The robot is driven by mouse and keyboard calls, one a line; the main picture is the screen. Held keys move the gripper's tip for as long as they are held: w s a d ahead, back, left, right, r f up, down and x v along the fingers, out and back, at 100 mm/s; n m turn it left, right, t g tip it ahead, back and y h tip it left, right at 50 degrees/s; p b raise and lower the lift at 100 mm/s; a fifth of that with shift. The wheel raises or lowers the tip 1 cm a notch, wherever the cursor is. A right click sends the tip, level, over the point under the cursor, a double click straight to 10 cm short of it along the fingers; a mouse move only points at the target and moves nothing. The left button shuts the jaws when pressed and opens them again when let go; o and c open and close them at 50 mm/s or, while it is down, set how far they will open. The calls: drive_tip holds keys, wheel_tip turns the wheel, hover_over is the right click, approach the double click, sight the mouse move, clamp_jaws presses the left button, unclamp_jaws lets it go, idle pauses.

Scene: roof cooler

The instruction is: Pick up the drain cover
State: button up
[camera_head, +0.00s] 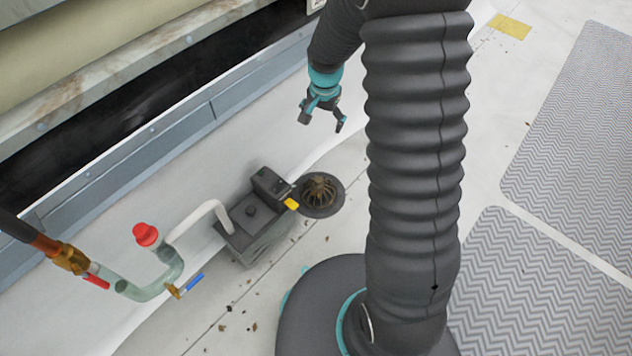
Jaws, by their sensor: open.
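The drain cover (319,189) is a rusty brown domed grate in a dark round ring on the pale roof floor, just right of a dark grey box-shaped unit. My gripper (322,124) hangs above and behind it in the picture, with its dark fingers apart and nothing between them. The gripper is clear of the drain cover and does not touch it. The left edge of the cover is close to the grey unit.
The grey unit (253,222) with a yellow tab stands beside the drain. A pipe with a red cap (146,234) and a blue-handled valve (193,283) lies to the left. A metal-edged cooler wall runs along the upper left. Grey patterned mats (540,290) lie at right. Debris dots the floor.

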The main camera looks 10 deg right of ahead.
drive_tip(key=m+g, duration=0.1)
drive_tip(key=m, duration=0.1)
hover_over(319, 179)
wheel_tip(319, 179, down, 15)
drive_tip(key=shift+m+g, duration=0.3)
drive_tip(key=shift+m, duration=0.1)
wheel_tip(319, 179, down, 12)
drive_tip(key=shift+w+r+b, duration=0.1)
drive_tip(key=shift+w+b, duration=0.05)
drive_tip(key=shift+b, duration=0.7)
drive_tip(key=shift+s+a+f+b, duration=0.1)
drive_tip(key=shift+f+b, duration=0.05)
drive_tip(key=shift+f, duration=1.45)
drive_tip(key=shift+s+f+b, duration=0.1)
drive_tip(key=shift+f+b, duration=0.05)
drive_tip(key=shift+f, duration=1.4)
drive_tip(key=c, duration=1.6)
